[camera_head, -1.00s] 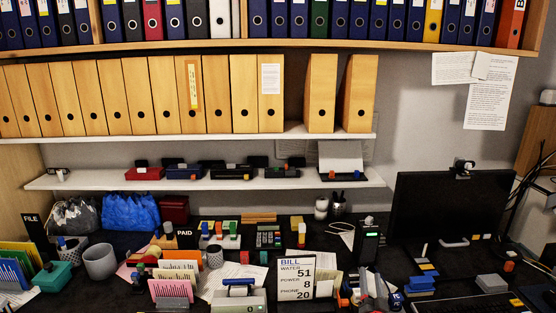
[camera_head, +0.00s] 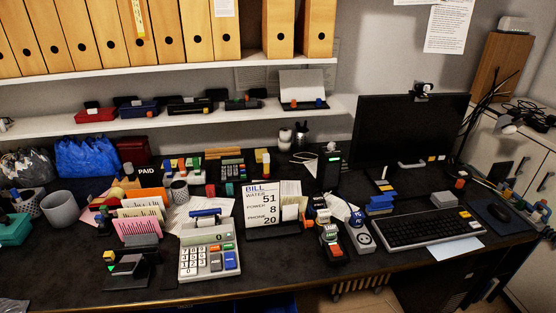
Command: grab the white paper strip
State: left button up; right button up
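Neither of my grippers shows in the view. I cannot tell for sure which piece is the white paper strip. White paper shows in several places. A pale sheet (camera_head: 455,248) lies partly under the front of the keyboard. Another sheet (camera_head: 188,217) lies flat behind the grey adding machine (camera_head: 208,249), partly hidden by it. White sheets (camera_head: 449,24) hang on the wall at the upper right. A white sheet (camera_head: 308,86) stands up from a dark device on the lower shelf.
The dark desk is crowded. The bill sign (camera_head: 263,207), a monitor (camera_head: 408,128), the keyboard (camera_head: 427,228), a grey cup (camera_head: 60,208) and a blue bag (camera_head: 87,156) stand on it. A narrow bare strip (camera_head: 290,262) runs along the front edge.

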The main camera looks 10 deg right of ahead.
aim_at(290, 212)
jog(key=l+u, duration=0.25)
jog(key=l, duration=0.85)
jog(key=l+u, duration=0.3)
jog(key=l, duration=0.85)
